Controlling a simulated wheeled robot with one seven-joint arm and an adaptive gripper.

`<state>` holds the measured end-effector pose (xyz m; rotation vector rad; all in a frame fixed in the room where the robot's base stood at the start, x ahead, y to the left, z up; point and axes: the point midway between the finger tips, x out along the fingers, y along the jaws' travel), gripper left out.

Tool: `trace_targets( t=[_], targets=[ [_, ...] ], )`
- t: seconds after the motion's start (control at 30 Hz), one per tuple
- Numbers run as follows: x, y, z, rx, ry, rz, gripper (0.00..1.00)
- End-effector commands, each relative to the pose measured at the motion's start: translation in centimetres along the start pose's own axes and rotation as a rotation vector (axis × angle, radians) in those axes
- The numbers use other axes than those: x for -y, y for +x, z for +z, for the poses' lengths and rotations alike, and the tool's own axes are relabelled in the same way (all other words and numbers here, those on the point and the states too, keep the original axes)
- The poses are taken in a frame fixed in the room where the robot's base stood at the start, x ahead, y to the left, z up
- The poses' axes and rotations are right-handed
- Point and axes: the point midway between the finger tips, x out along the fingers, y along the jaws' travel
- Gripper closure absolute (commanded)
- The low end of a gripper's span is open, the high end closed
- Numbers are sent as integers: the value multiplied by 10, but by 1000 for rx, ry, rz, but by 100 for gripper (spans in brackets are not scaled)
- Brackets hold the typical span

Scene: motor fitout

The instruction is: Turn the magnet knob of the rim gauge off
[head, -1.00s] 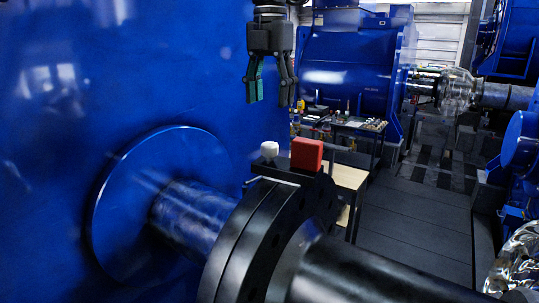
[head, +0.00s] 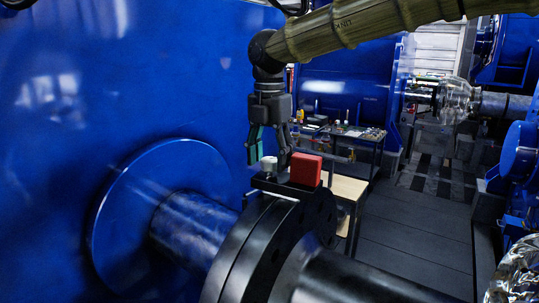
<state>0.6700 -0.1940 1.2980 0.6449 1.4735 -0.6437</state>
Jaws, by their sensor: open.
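The rim gauge (head: 270,184) sits on top of the dark coupling flange, with a small dark base, a thin light rod, a white knob (head: 269,163) and a red block (head: 305,170). I cannot read the knob's setting. My gripper (head: 268,156) points straight down over the gauge, with its jaws open. One finger, with a teal pad, is left of the white knob, and the other is right of it, between knob and red block. The fingertips are about level with the knob; I cannot tell whether they touch it.
The black flange (head: 258,240) and shaft fill the lower middle. A big blue housing (head: 60,110) with a round disc stands close on the left. A light wooden table (head: 347,188) and a dark tool table (head: 355,132) stand behind. Grey floor (head: 410,215) is clear at right.

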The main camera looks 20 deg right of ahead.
Motion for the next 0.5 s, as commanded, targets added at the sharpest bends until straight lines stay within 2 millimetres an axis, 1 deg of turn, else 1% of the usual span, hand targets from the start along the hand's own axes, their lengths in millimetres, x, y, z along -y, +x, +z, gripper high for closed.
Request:
trace_targets(
  t=[0.27,0.4,0.47,0.5],
  targets=[
    [0,1,0,0,0,0,44],
    [0,1,0,0,0,0,69],
    [0,1,0,0,0,0,80],
    [0,1,0,0,0,0,87]
  ],
)
